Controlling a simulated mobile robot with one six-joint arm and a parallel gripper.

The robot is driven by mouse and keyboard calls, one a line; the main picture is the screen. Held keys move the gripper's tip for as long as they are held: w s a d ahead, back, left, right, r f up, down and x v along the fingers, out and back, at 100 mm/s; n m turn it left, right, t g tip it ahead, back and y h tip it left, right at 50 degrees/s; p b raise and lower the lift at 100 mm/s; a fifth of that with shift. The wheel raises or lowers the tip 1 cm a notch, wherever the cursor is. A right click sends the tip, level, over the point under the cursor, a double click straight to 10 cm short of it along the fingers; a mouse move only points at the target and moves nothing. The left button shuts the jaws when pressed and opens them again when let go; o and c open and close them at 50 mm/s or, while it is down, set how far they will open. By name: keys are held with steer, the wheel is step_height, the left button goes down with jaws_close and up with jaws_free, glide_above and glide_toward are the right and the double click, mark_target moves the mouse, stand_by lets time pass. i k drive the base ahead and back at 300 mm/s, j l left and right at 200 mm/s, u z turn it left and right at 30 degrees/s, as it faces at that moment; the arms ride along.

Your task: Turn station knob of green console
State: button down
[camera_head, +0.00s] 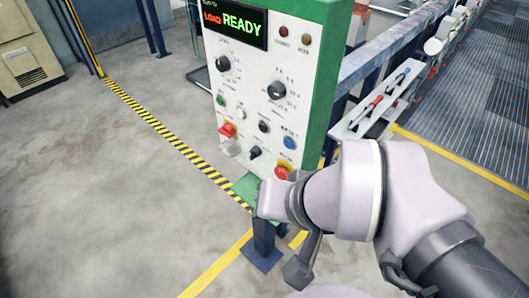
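The green console (325,75) stands upright at centre, its white panel facing me. A lit display (236,23) reads "LOAD" in red and "READY" in green. Two large black knobs sit below it: the left knob (222,63) and the right knob (277,90). Smaller black knobs are lower, one at mid-panel (264,126) and one near the bottom (254,152). The labels are too small to read, so I cannot tell which is the station knob. My arm's wrist end (272,200) is in front of the console's lower edge. Its fingers cannot be made out clearly.
The panel also bears a blue button (289,143), a green button (221,99) and a red mushroom button (282,172). A rail with a handle-bearing shelf (378,104) is at right.

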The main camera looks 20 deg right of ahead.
mark_target(223, 64)
steer(key=i+j+u, duration=0.15)
steer(key=i, duration=0.25)
steer(key=i+j+u, duration=0.2)
steer(key=i+j, duration=0.1)
steer(key=i, duration=0.1)
